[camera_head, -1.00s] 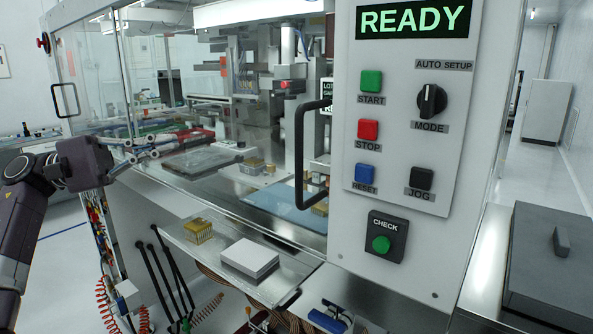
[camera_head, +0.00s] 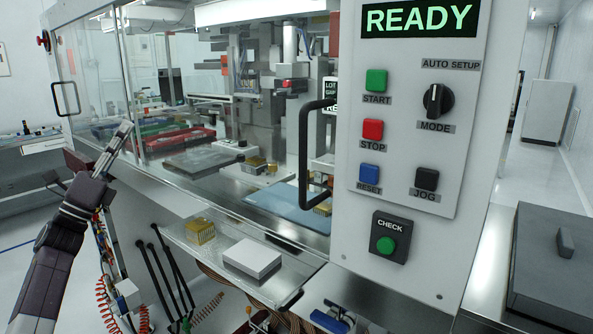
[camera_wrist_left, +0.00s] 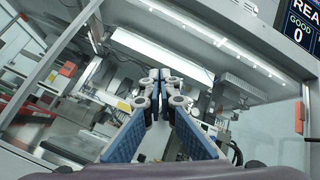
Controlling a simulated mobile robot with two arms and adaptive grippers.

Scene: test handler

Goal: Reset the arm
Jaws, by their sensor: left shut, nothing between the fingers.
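My left arm (camera_head: 62,225) rises from the lower left in the head view. Its gripper (camera_head: 124,128) points up and to the right, in front of the machine's glass at the left. In the left wrist view the gripper's fingers (camera_wrist_left: 160,76) meet at the tips with nothing between them. My right gripper is not in view.
The control panel (camera_head: 410,110) stands at the right; its display reads READY. A black door handle (camera_head: 304,155) sticks out beside it. A shelf below holds a white box (camera_head: 252,259) and a gold block (camera_head: 200,231). A grey case (camera_head: 548,265) is at the lower right.

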